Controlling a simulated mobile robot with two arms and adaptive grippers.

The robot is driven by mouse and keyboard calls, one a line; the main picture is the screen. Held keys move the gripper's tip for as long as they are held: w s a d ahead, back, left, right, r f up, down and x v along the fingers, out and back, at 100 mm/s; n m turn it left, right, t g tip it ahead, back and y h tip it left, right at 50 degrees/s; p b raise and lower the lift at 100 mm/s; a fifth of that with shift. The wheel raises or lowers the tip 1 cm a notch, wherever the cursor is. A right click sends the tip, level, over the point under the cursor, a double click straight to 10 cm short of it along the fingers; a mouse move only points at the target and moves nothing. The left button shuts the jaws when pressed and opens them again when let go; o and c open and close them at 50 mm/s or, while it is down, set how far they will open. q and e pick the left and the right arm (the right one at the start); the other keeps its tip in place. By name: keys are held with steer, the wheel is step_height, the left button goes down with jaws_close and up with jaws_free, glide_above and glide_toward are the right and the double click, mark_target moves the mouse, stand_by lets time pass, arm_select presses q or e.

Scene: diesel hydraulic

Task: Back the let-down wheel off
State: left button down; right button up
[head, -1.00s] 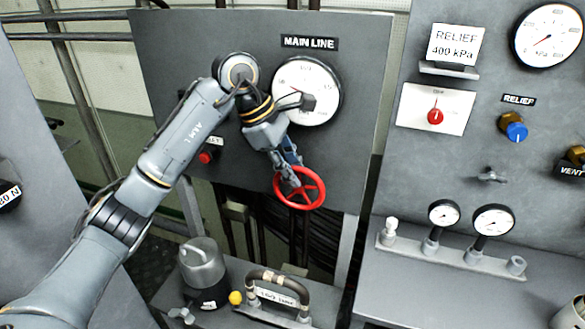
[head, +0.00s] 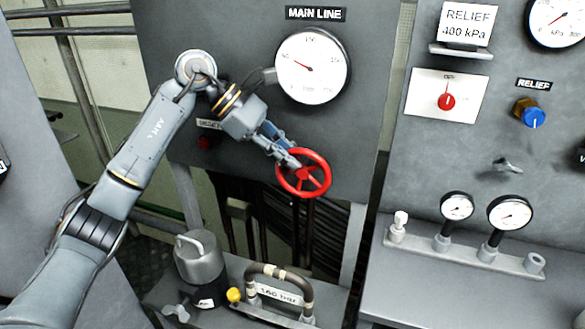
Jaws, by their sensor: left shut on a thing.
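The red let-down wheel (head: 318,185) stands out from the lower edge of the grey panel, below the main line gauge. My left gripper (head: 290,160) is shut on the upper left of the wheel's rim, its fingers coming down from the upper left. The main line gauge (head: 311,65) is in clear view, its needle pointing to the upper left. My right gripper is not in view.

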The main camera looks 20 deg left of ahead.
arm_select(q)
steer(key=shift+a+f+h+b, duration=0.4)
steer(key=shift+h+b, duration=0.6)
steer(key=shift+b, duration=0.4)
steer(key=shift+h+b, duration=0.3)
steer(key=shift+r, duration=0.1)
steer(key=c, duration=1.4)
jaws_free()
steer(key=shift+o, duration=0.2)
steer(key=shift+a, duration=0.1)
steer(key=v, duration=1.2)
